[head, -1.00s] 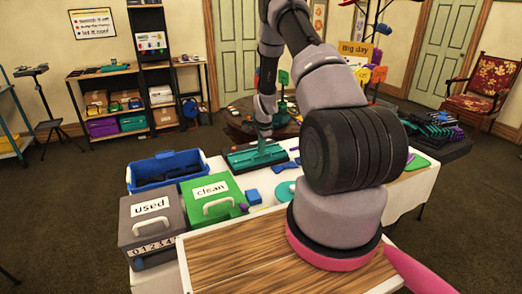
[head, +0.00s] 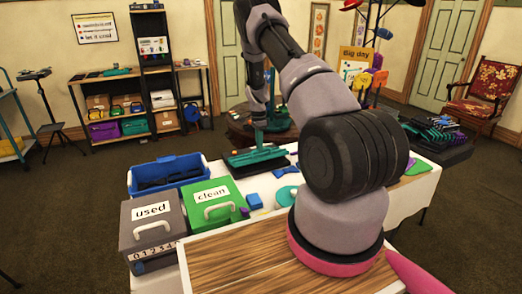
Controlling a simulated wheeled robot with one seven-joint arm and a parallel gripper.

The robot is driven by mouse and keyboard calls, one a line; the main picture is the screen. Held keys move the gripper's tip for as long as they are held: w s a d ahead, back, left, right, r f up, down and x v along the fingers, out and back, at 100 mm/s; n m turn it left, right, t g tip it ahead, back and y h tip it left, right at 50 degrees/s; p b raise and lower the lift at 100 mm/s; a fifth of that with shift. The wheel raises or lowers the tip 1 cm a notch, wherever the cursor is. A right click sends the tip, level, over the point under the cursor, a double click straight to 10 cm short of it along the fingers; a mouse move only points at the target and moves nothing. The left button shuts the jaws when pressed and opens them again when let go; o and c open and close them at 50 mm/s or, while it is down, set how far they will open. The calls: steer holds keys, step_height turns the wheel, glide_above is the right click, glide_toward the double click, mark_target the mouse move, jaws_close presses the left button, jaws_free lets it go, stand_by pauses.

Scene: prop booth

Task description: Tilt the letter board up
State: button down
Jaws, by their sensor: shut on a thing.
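The letter board (head: 262,155), a teal panel with a dark frame or base showing under it, is on the far part of the white-clothed table, behind the green box. It looks tilted, with its teal face raised off the dark part. My gripper (head: 259,143) points down at the board and is shut on it. The fingertips are small in the picture and the exact grip is hard to see. My arm hides part of the table to the right of the board.
The blue bin (head: 165,176), grey "used" box (head: 152,225) and green "clean" box (head: 213,202) stand left of the board. Small blue pieces (head: 254,201) lie in front of it. A dark stack (head: 437,138) stands at the far right.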

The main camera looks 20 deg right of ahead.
steer(key=shift+w+a+r, duration=0.1)
steer(key=shift+w+r, duration=0.2)
steer(key=shift+w, duration=0.2)
steer(key=shift+w+r, duration=0.25)
steer(key=shift+w, duration=0.25)
steer(key=shift+w+r, duration=0.1)
steer(key=shift+w, duration=0.05)
steer(key=c, duration=0.9)
jaws_free()
steer(key=shift+w, duration=0.1)
steer(key=r, duration=1)
steer(key=shift+w+r, duration=0.25)
